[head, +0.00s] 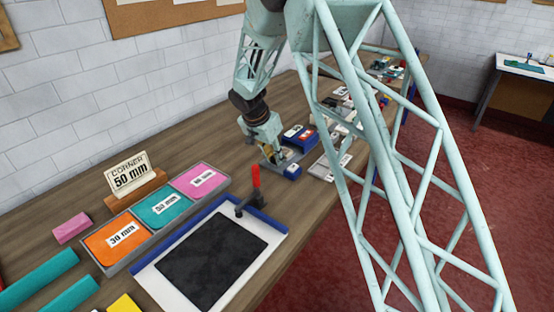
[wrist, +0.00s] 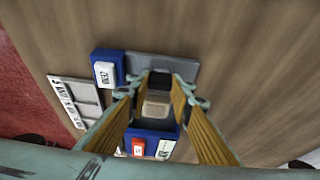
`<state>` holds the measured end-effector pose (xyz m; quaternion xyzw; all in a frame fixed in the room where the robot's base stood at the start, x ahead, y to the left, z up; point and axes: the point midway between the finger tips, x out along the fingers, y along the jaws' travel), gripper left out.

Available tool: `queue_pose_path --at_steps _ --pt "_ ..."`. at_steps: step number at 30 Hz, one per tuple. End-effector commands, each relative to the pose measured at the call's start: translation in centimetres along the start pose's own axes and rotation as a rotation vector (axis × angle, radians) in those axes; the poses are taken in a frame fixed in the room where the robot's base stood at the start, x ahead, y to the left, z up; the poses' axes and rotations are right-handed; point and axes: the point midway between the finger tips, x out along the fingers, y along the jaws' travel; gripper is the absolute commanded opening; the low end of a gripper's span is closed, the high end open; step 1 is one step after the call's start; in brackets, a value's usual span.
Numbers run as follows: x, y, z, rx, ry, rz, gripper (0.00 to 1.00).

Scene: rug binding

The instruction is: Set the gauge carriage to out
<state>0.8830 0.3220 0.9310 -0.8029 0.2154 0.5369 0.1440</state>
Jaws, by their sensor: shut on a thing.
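My gripper (wrist: 160,90) points down at the bench in the wrist view, with its yellow-padded fingers on both sides of a small tan and dark block. This block (wrist: 156,106) appears to be the gauge carriage, and the gripper is shut on it. A grey plate (wrist: 186,68) lies beyond the fingertips. A blue block with a white label (wrist: 105,58) stands at the plate's left end. Another blue part (wrist: 148,133), with a red and a white label, is below the carriage. The labels are too small to read surely. In the head view my gripper (head: 270,152) is low over the bench and largely hides the carriage.
A grey tray with white labels (wrist: 62,83) lies left of the gauge. In the head view, a blue-edged board with a black mat (head: 212,258), a red-handled clamp (head: 256,177) and a tray of coloured samples (head: 226,186) are nearer. Bare bench lies toward the wall.

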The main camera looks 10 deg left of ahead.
Motion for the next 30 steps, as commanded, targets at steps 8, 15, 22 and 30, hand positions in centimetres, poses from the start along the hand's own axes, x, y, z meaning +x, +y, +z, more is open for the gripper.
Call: queue_pose_path --at_steps 8,15,22,30 --pt "-0.51 -0.09 1.07 -0.001 0.001 -0.002 0.01" --pt "-0.59 -0.04 1.20 0.000 0.000 -0.001 0.01" --pt "-0.55 -0.01 1.21 -0.001 0.000 0.000 0.34" --pt "-0.51 0.01 1.14 0.000 0.000 0.000 0.34"
